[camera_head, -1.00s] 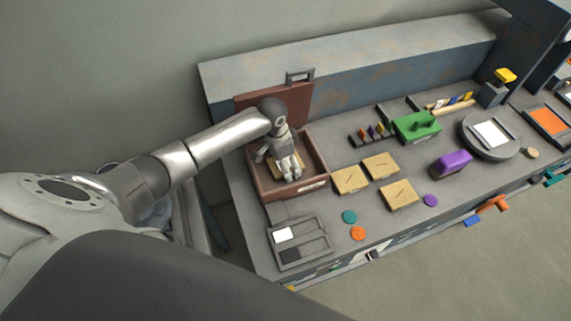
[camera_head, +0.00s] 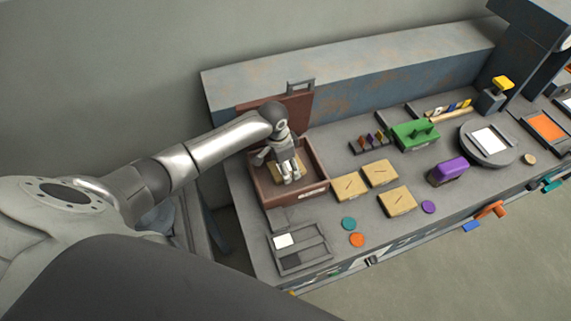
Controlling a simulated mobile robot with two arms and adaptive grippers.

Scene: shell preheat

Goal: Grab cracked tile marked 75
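Three tan tiles with dark line marks lie on the bench: a left one (camera_head: 349,186), a back one (camera_head: 380,173) and a front one (camera_head: 397,201). No number is readable on any of them. A brown open box (camera_head: 264,189) stands to their left. My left gripper (camera_head: 286,176) points down inside this box, over a tan tile-like piece (camera_head: 276,166) that it partly hides. I cannot tell whether its fingers are open or hold that piece. My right gripper is not in view.
A grey divided tray (camera_head: 300,246), teal disc (camera_head: 348,223) and orange disc (camera_head: 357,240) lie in front. A green block (camera_head: 415,135), purple block (camera_head: 448,170) and round grey plate (camera_head: 488,157) stand to the right. A raised back ledge (camera_head: 350,85) runs behind.

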